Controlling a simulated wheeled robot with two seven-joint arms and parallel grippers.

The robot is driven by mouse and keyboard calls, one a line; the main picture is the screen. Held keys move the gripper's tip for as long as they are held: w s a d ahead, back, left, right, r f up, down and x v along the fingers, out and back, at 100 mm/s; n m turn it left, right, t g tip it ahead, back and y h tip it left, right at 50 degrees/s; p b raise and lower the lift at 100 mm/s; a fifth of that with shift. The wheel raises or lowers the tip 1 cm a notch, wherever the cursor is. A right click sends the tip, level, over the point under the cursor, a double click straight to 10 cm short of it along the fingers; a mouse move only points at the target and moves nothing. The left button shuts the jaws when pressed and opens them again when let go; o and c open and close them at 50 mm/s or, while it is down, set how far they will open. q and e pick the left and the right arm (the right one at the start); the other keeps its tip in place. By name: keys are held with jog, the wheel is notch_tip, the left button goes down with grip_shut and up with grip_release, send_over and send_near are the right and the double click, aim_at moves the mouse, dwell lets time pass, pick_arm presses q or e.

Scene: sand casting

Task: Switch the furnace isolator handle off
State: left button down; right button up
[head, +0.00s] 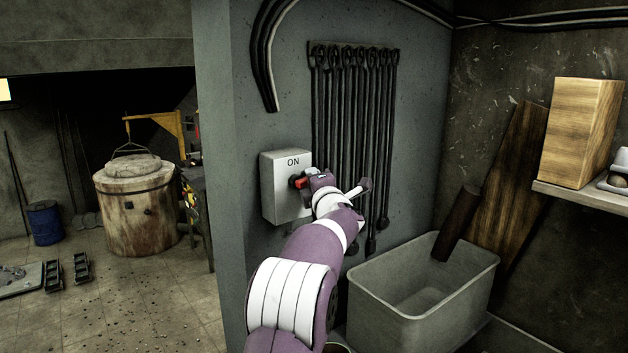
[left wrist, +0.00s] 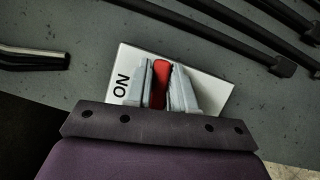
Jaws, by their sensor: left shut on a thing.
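The furnace isolator is a light grey box (head: 285,203) on the grey wall, with "ON" printed near its top. Its red handle (head: 301,182) shows at the box's right front, partly hidden by my gripper. My left gripper (head: 306,181) is at the handle. In the left wrist view the box (left wrist: 205,84) appears tilted, and the red handle (left wrist: 161,84) lies between the two grey fingers of my left gripper (left wrist: 161,90), which are shut on it. The handle's pivot is hidden. My right gripper is not in view.
Several long dark rods (head: 352,120) hang on the wall right of the box. A grey bin (head: 420,310) stands below right. A shelf (head: 585,198) holds a wooden block (head: 580,133). A furnace (head: 138,215) stands at the left, with open floor before it.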

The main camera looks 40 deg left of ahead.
pick_arm(q)
jog(key=shift+f, duration=0.35)
jog(key=c, duration=1.2)
grip_release()
jog(key=shift+c, duration=0.2)
jog(key=shift+o, duration=1)
jog(key=shift+r, duration=0.2)
jog(key=shift+d, duration=0.1)
jog(key=r+b+v, duration=0.1)
jog(key=b+v, duration=0.7)
jog(key=v, duration=0.4)
jog(key=shift+s+d+f, duration=0.25)
jog(key=shift+f, duration=0.25)
